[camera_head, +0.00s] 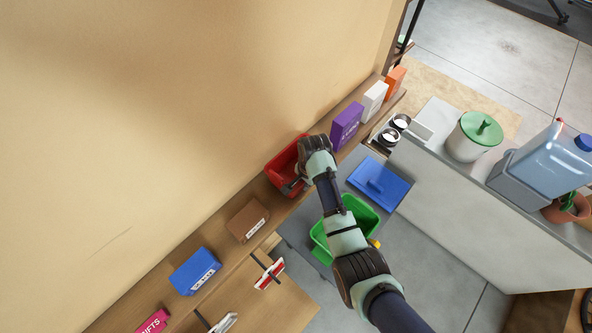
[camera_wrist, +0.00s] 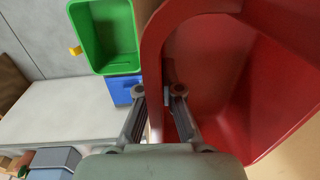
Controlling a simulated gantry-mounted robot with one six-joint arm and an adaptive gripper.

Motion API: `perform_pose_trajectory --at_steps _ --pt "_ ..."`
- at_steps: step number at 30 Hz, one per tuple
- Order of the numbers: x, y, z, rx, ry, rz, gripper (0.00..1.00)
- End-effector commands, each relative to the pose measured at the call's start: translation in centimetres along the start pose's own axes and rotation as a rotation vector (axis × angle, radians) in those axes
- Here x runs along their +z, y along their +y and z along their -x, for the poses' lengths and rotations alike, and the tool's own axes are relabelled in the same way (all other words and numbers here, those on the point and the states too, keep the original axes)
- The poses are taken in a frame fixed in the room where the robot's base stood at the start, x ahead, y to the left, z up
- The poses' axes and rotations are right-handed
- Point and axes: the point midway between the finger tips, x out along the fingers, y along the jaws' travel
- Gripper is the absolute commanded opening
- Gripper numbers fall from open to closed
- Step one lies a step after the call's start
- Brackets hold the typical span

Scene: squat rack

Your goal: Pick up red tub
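The red tub (camera_head: 282,168) sits on the wooden wall shelf, partly hidden behind my wrist in the head view. My gripper (camera_head: 294,185) is at the tub's near right side. In the wrist view the red tub (camera_wrist: 262,85) fills the right half, its rim running up between the fingers. My gripper (camera_wrist: 158,92) is open, with one finger outside the tub wall and the other on the inner side. A gap shows between the fingertips, and I cannot tell whether either touches the wall. The tub looks empty where I can see into it.
On the shelf stand a purple box (camera_head: 346,124), a white box (camera_head: 373,101), an orange box (camera_head: 394,82), a brown box (camera_head: 247,221) and a blue box (camera_head: 195,270). A tan wall is behind.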

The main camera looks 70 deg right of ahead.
Motion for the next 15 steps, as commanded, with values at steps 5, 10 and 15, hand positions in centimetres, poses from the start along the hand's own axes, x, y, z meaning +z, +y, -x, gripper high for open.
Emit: perform_pose_trajectory --at_steps 5,10,15 --pt "0.0 -0.1 0.3 -0.002 0.001 0.0 0.0" --pt "-0.1 -0.4 3.2 -0.005 0.003 0.0 0.0" --pt "-0.1 -0.8 7.2 -0.004 0.002 0.0 0.0"
